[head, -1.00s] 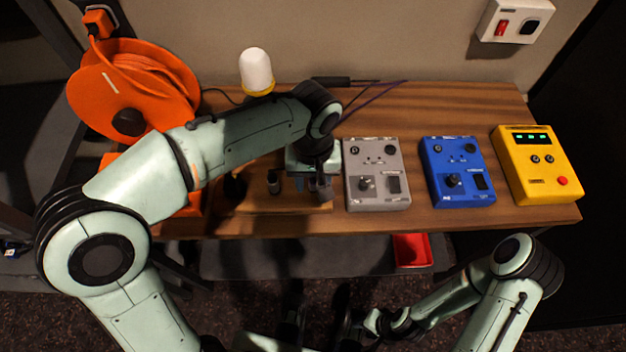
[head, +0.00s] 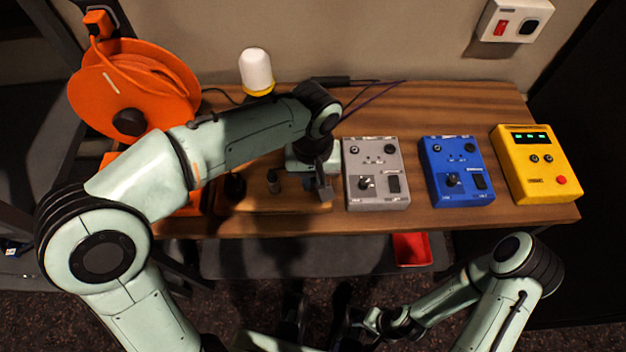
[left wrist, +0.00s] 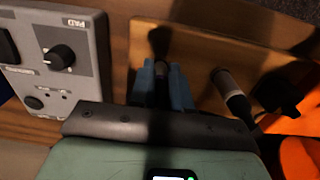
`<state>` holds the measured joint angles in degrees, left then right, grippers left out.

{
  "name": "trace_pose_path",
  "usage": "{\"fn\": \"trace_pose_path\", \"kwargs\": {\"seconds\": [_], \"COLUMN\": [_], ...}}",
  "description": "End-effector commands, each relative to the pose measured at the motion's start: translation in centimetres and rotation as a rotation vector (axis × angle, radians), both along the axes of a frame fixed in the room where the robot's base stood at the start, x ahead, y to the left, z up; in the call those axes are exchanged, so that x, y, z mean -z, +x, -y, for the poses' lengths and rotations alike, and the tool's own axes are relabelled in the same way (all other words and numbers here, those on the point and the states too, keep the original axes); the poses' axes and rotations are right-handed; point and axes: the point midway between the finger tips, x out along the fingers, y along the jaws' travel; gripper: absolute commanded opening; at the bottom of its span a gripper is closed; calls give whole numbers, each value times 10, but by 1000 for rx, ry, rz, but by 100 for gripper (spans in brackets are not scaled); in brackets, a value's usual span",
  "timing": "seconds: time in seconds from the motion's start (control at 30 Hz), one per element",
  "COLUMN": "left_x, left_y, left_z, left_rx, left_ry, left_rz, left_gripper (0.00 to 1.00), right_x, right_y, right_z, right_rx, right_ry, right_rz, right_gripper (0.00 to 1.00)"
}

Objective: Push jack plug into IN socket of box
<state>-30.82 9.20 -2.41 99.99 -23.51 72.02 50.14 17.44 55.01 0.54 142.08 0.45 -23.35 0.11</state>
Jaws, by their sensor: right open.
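My left gripper (head: 318,190) is low over a wooden board (head: 245,200) at the front of the desk; its blue fingers also show in the left wrist view (left wrist: 162,88). A dark, upright, plug-like piece (left wrist: 160,42) lies in line with the narrow gap between them. Shadow hides whether they grip it. A second plug (head: 273,183) with a dark body and pale end stands on the board to the left. The grey box (head: 375,190) and blue box (head: 457,185) are to the right. Their socket labels are too small to read. My right gripper (head: 318,312) is open below the desk edge.
A yellow device (head: 537,170) with a lit display stands at the right end. An orange cable reel (head: 130,90) and a white-topped lamp (head: 257,72) are at the back left. Dark cables lie along the back. A red tray (head: 411,249) is below the desk.

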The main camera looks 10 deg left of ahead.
Motion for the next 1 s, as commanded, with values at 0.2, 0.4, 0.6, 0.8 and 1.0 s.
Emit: {"fn": "trace_pose_path", "kwargs": {"seconds": [0.2,0.4,0.6,0.8,1.0], "left_x": [0,-4,-13,-21,-29], "left_y": [0,0,0,0,0], "left_z": [0,0,0,0,0], "left_rx": [0,0,0,0,0], "left_ry": [0,0,0,0,0], "left_rz": [0,1,1,0,0], "left_gripper": [0,0,0,0,0], "right_x": [0,-4,-11,-18,-26], "right_y": [0,1,2,4,6], "right_z": [0,0,0,0,0], "right_rx": [0,0,0,0,0], "right_ry": [0,0,0,0,0], "right_rz": [0,1,3,6,8], "right_gripper": [43,43,43,43,43]}}
